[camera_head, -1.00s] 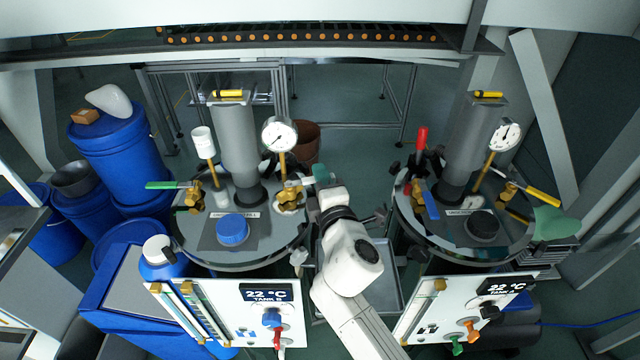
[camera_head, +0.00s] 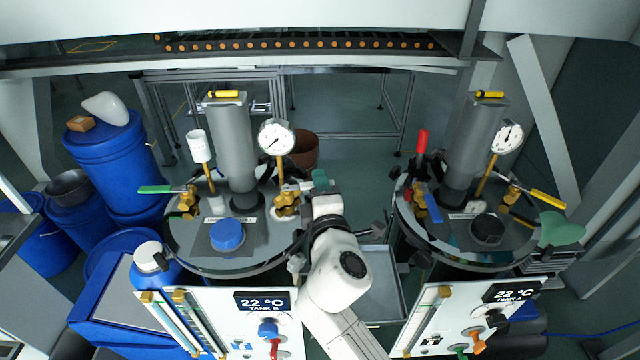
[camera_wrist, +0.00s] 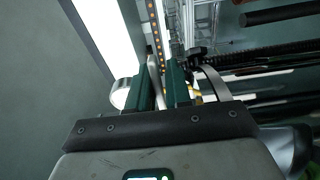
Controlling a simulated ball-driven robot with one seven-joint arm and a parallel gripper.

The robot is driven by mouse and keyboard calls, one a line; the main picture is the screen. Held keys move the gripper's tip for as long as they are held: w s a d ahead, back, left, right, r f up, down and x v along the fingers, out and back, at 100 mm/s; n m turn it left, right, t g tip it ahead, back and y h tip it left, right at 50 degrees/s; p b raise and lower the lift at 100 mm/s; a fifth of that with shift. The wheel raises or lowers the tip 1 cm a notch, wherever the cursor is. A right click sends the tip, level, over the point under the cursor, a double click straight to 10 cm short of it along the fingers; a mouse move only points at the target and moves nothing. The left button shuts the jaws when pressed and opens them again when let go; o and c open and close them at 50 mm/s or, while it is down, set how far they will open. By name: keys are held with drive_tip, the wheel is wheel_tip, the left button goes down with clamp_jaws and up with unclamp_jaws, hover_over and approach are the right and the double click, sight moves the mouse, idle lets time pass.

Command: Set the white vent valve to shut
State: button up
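Tank B also carries a dial gauge (camera_head: 277,138), a green lever (camera_head: 158,190) and a blue cap (camera_head: 227,235). Tank A (camera_head: 470,262) stands right, with a red handle (camera_head: 422,142). The panel (camera_head: 215,310) is in front of tank B. Blue drums (camera_head: 115,155) stand left.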

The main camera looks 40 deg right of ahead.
drive_tip(key=shift+o, duration=1.2)
drive_tip(key=b+v, duration=0.1)
drive_tip(key=v, duration=1)
drive_tip(key=shift+w, duration=0.15)
